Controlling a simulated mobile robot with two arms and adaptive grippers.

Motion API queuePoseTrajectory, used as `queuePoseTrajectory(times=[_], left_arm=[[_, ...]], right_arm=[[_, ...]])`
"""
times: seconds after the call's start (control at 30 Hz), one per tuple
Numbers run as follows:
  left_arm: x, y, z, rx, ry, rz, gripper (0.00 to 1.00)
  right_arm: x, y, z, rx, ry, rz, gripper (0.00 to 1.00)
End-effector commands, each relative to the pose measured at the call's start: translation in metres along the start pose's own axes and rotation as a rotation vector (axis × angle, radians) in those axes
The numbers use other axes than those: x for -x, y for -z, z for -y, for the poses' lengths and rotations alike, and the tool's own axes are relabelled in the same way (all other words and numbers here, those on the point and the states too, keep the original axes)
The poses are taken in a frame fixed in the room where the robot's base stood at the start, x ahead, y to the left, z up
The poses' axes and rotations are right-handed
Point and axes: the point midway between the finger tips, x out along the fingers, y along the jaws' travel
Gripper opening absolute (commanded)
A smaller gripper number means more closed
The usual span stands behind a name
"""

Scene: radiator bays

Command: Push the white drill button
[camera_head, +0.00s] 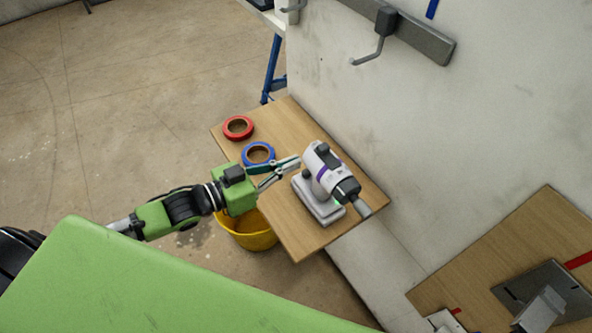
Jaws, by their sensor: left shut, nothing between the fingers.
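The drill (327,168) is white with a purple band and a dark chuck that points to the lower right. It sits on a pale block-like base (312,205) on a small wooden shelf against the wall. I cannot make out which part is its button. My left gripper (296,165) comes in from the left over the shelf, shut and empty. Its fingertips are right beside the drill's left side; I cannot tell whether they touch it. My right gripper is not in view.
Red tape (238,128) and blue tape (258,154) lie on the shelf (291,236) left of the drill. A yellow bucket (254,239) stands below. Another wooden surface (478,258) with grey hardware is at lower right. A wall rail with hooks (415,38) is above.

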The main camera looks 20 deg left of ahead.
Motion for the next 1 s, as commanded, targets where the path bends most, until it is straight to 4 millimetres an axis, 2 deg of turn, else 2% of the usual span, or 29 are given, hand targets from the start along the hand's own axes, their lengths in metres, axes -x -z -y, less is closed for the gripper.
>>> queuePoseTrajectory(times=[0.07,0.2,0.33,0.77,1.0], left_arm=[[-0.013,0.003,0.0,-0.001,0.0,-0.003,0.0],[-0.018,-0.021,0.0,0.001,0.0,0.003,0.0],[-0.02,-0.033,0.0,0.001,0.0,0.002,0.0],[-0.021,-0.039,-0.001,-0.001,-0.001,0.001,0.0],[-0.025,-0.061,0.001,-0.001,0.0,0.003,0.0]], right_arm=[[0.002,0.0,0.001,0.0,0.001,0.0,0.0],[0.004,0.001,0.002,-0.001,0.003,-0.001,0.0],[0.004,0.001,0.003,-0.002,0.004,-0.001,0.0],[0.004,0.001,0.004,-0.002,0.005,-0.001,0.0],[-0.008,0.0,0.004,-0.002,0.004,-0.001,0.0]])
